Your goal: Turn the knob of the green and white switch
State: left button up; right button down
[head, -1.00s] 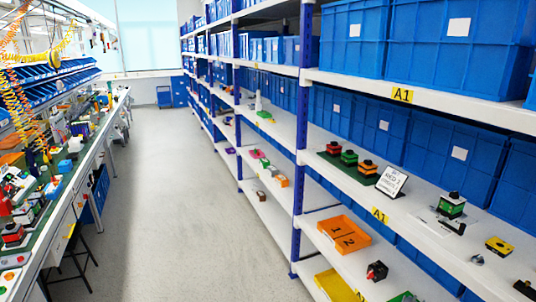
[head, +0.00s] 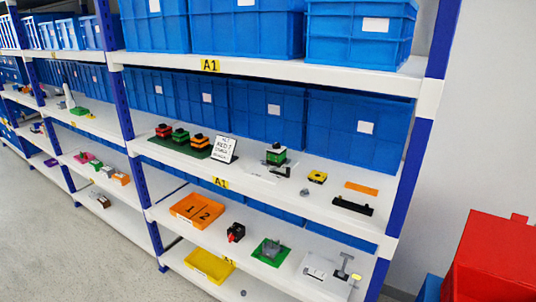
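The green and white switch (head: 276,155) stands on the middle shelf, right of centre in the head view. It has a green and white body with a black knob (head: 276,146) on top. It sits at the edge of a pale sheet or plate on the shelf. The knob's angle is too small to tell. Neither of my grippers is in view.
A small sign (head: 224,149) and a green mat (head: 165,147) with several coloured switches are left of it. A yellow block (head: 317,177) and a black bar (head: 352,206) are to its right. Blue bins stand behind. A red box (head: 495,260) is at lower right.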

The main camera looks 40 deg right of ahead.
aim_at(276, 145)
jog(key=z, duration=0.95)
jog(key=i+j+z, duration=0.6)
jog(key=z, duration=0.2)
jog(key=i+j+z, duration=0.2)
jog(key=j+z, duration=0.2)
jog(key=j, duration=0.2)
